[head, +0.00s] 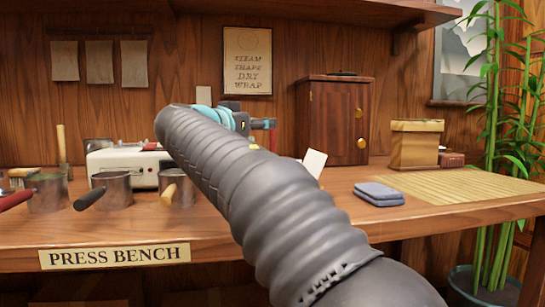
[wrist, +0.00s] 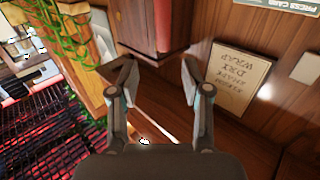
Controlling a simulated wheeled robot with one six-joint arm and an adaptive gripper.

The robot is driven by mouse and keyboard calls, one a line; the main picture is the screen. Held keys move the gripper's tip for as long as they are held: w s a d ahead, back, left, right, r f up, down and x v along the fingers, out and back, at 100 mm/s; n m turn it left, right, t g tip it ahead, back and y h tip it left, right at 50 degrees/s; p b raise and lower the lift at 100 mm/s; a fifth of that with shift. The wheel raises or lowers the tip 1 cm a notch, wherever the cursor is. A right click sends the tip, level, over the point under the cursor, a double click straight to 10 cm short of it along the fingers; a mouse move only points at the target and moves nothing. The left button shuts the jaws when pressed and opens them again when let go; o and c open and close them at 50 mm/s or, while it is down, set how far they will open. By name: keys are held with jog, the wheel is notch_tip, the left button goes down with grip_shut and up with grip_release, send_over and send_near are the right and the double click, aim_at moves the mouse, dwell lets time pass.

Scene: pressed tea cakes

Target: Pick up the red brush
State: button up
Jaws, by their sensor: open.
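I cannot make out a red brush in either view. In the head view, my gripper (head: 262,127) is raised above the bench, in front of the back wall and left of the wooden cabinet, partly hidden behind my own arm. In the wrist view, my gripper (wrist: 154,78) is open, its two dark fingers wide apart with nothing between them. A red handle (head: 15,199) shows at the far left of the bench, joined to a metal pot as far as I can tell. My arm hides part of the bench middle.
The press bench (head: 420,212) holds several metal pots (head: 115,190), a white box-shaped device (head: 125,165), blue folded cloths (head: 379,194), a bamboo mat (head: 465,185) and a wooden cabinet (head: 335,118). The cabinet (wrist: 152,22) is close to my fingers in the wrist view. Bamboo stands at right.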

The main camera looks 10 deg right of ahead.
aim_at(272, 132)
jog(key=shift+p+x, duration=0.4)
jog(key=shift+x, duration=3.05)
jog(key=shift+w+a+f, duration=0.15)
jog(key=shift+a, duration=0.05)
grip_shut()
